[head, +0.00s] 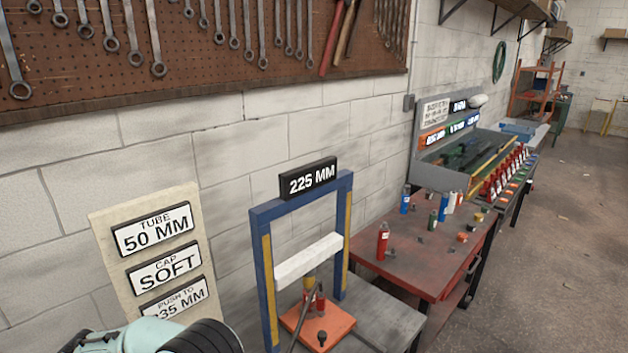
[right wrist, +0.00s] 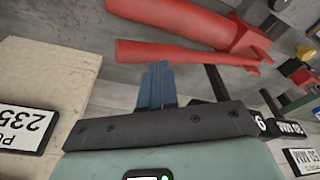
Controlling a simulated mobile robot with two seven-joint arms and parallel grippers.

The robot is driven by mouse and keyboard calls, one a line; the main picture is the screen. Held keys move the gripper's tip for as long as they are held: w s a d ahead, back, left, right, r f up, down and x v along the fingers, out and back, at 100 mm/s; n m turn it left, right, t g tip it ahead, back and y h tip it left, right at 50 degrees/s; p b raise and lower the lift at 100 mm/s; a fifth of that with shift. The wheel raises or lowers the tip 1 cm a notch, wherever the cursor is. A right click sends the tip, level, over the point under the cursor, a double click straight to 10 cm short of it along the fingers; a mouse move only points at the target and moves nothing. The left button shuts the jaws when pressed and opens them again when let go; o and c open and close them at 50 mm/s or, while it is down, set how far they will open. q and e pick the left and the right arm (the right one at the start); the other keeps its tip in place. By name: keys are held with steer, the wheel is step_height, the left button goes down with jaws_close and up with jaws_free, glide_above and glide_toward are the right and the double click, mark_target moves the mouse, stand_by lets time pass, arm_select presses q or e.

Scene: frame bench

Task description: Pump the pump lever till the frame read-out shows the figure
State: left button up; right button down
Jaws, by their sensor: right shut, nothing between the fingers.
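The blue press frame (head: 262,262) stands on a grey bench in the head view. Its black read-out (head: 308,178) on top shows 225 MM. A white crossbar (head: 308,259) spans the frame above an orange plate (head: 318,328). A thin dark rod (head: 296,330) leans up by the plate; I cannot tell if it is the pump lever. In the right wrist view my right gripper (right wrist: 158,85) is shut and empty, with blue fingers. A long red bar (right wrist: 180,53) passes just beyond the fingertips; contact is unclear. My left gripper is not in view.
A cream board (head: 108,228) on the left carries signs reading TUBE 50 MM, CAP SOFT and PUSH TO, its figure partly hidden; the right wrist view shows 235. A red table (head: 400,262) with bottles stands to the right. Open floor (head: 545,260) lies beyond.

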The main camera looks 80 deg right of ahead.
steer(key=shift+f, duration=0.1)
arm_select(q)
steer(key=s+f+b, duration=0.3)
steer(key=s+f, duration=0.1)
arm_select(e)
step_height(320, 180, down, 8)
steer(key=shift+s+f, duration=0.1)
steer(key=shift+f, duration=0.05)
steer(key=r+p, duration=0.1)
steer(key=r, duration=0.3)
steer(key=r+p, duration=0.2)
steer(key=r, duration=0.2)
steer(key=shift+w+r, duration=0.2)
steer(key=shift+r, duration=0.1)
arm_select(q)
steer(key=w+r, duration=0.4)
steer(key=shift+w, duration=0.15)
arm_select(e)
steer(key=shift+f, duration=0.1)
steer(key=shift+s, duration=0.15)
